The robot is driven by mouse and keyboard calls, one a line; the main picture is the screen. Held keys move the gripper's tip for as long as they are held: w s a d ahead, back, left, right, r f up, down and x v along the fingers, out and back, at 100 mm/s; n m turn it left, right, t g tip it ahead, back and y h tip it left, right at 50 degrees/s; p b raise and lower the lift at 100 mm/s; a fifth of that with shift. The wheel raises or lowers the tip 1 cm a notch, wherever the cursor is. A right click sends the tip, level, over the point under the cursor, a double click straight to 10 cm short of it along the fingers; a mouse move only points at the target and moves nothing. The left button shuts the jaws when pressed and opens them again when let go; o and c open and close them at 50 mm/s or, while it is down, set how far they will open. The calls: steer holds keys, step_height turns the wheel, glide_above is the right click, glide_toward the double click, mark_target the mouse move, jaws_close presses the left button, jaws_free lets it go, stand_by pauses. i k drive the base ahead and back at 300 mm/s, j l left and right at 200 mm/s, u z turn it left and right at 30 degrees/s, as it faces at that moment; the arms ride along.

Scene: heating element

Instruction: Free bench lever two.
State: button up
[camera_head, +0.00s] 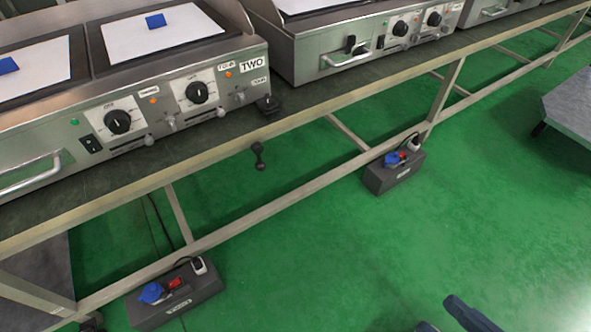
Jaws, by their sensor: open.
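The heater unit marked TWO (190,80) stands on the bench at the upper left. A small black block (268,104) sits at its front right corner on the bench top. A short black lever-like piece with a rounded end (259,156) shows just below the bench's front edge under that block; whether the two are joined cannot be told. Two dark blue-black parts at the bottom edge look like the fingertips of my gripper (448,315). They are apart with nothing seen between them, well below and right of the lever-like piece. The rest of my gripper is out of frame.
The bench's metal front edge (340,99) runs diagonally. A second heater (370,45) stands right of the first. Dark power boxes with blue plugs stand below, at lower left (190,303) and centre right (400,177). Green floor (310,250) is open; a grey surface (572,110) stands at right.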

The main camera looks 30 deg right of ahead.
mark_target(259, 160)
steer(key=l, duration=0.15)
steer(key=i+l, duration=0.1)
steer(key=l, duration=0.35)
steer(key=i+l, duration=0.15)
steer(key=l, duration=0.3)
steer(key=i+l, duration=0.1)
steer(key=l, duration=0.35)
steer(key=u, duration=0.05)
